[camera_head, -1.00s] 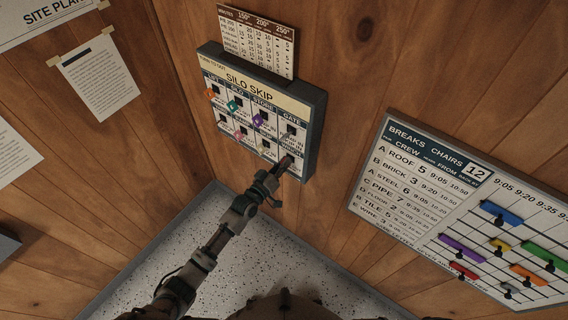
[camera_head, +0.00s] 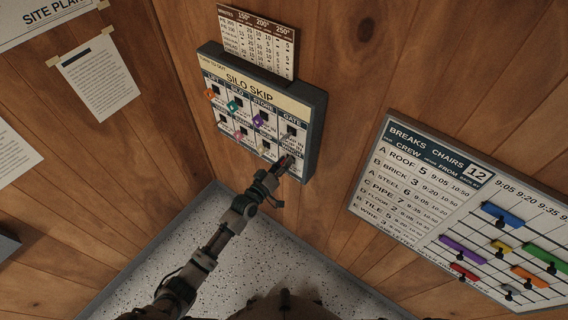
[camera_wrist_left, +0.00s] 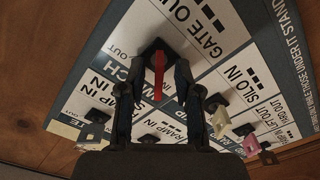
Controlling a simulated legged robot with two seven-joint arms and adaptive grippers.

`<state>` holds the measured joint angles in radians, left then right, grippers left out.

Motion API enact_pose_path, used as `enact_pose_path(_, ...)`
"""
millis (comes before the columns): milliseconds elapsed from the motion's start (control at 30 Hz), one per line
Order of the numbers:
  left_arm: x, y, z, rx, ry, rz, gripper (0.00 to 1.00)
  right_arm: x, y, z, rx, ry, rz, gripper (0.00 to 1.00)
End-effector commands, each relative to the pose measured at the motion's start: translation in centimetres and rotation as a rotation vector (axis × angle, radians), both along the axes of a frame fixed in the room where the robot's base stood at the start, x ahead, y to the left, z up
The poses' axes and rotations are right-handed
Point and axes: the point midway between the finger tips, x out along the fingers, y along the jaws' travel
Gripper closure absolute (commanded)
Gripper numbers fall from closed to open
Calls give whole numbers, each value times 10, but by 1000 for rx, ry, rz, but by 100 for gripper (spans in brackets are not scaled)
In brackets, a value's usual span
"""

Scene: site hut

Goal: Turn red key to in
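The key board (camera_head: 314,135), headed SILO SKIP, hangs on the wood wall in the head view. My left gripper (camera_head: 284,164) is at its lower right corner. In the left wrist view the red key (camera_wrist_left: 159,75) stands in a dark keyhole plate, with its narrow edge towards the camera. The two fingers of my left gripper (camera_wrist_left: 157,78) are on either side of it, with a gap visible on both sides. They look open around the key, not closed on it. In the head view the gripper mostly hides the red key. My right gripper is out of view.
Other keys hang close by: orange (camera_head: 211,93), teal (camera_head: 232,106) and purple (camera_head: 258,121). A pink key (camera_wrist_left: 251,146) and a pale yellow key (camera_wrist_left: 220,119) are near my fingers. A breaks board (camera_head: 400,185) with coloured sliders is to the right.

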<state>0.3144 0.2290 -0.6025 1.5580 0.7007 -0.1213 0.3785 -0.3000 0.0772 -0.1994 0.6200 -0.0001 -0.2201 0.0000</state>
Motion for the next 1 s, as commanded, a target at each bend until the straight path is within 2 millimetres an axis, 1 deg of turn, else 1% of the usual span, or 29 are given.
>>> enact_pose_path(167,-1,0,-1,3,2,-1,67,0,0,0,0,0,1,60)
enact_pose_path(233,-2,0,-2,3,2,-1,67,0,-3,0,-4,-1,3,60)
enact_pose_path(367,-11,7,-3,3,4,-1,67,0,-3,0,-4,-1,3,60)
enact_pose_path(733,-74,53,-4,5,5,-2,67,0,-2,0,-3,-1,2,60)
enact_pose_path(867,-88,64,-5,5,6,-2,67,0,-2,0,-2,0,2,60)
enact_pose_path(1000,-94,69,-4,3,5,-1,67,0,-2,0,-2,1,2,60)
